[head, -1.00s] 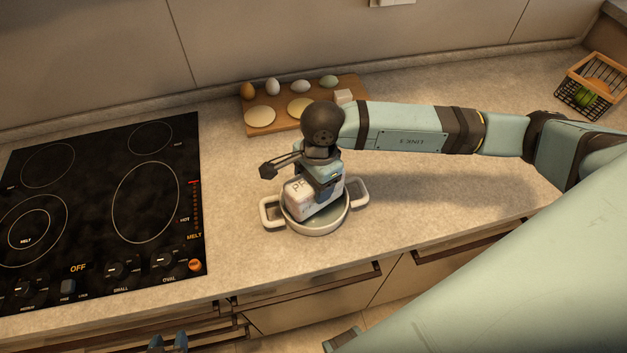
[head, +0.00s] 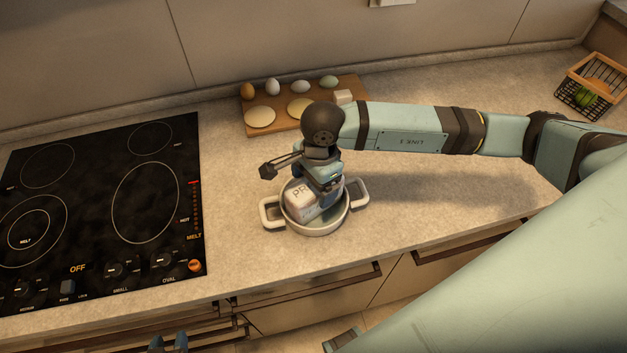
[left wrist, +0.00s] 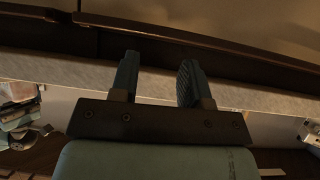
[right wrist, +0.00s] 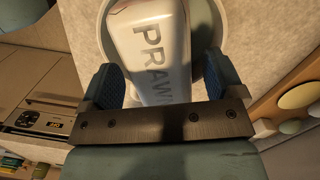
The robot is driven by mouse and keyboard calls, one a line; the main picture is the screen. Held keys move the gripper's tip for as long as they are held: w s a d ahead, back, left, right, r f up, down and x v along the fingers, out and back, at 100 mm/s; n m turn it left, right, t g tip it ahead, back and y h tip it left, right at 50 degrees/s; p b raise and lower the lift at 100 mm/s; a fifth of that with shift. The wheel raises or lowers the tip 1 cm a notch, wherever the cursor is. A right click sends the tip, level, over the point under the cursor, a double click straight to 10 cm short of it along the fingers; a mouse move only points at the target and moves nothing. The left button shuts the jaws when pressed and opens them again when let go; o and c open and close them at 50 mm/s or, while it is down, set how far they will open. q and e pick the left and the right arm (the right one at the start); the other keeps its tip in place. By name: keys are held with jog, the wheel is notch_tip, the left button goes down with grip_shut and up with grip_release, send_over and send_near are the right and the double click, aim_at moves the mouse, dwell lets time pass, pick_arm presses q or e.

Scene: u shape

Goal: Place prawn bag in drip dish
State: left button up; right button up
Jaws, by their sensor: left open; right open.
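The prawn bag (head: 301,197) is a white packet with dark lettering. It rests inside the drip dish (head: 318,230), a pale round dish with two loop handles on the counter. In the right wrist view the bag (right wrist: 150,45) lies between my right fingers, over the dish (right wrist: 112,25). My right gripper (head: 326,190) is open just above the bag, its fingers apart on either side. My left gripper (head: 168,343) is low, in front of the drawers; in the left wrist view it (left wrist: 158,80) is open and empty.
A black cooktop (head: 100,200) is left of the dish. A wooden board (head: 275,125) with eggs and flat round pieces lies behind it. A wire basket (head: 590,85) stands far right. The counter right of the dish is clear.

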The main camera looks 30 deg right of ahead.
jog(key=shift+r+b, duration=0.3)
jog(key=shift+r, duration=0.45)
pick_arm(q)
jog(key=shift+f+b, duration=0.8)
jog(key=shift+b, duration=0.2)
pick_arm(e)
notch_tip(320, 180, up, 11)
jog(key=d, duration=0.1)
jog(key=shift+d, duration=0.2)
pick_arm(q)
jog(key=shift+r, duration=0.1)
pick_arm(e)
jog(key=shift+w, duration=0.1)
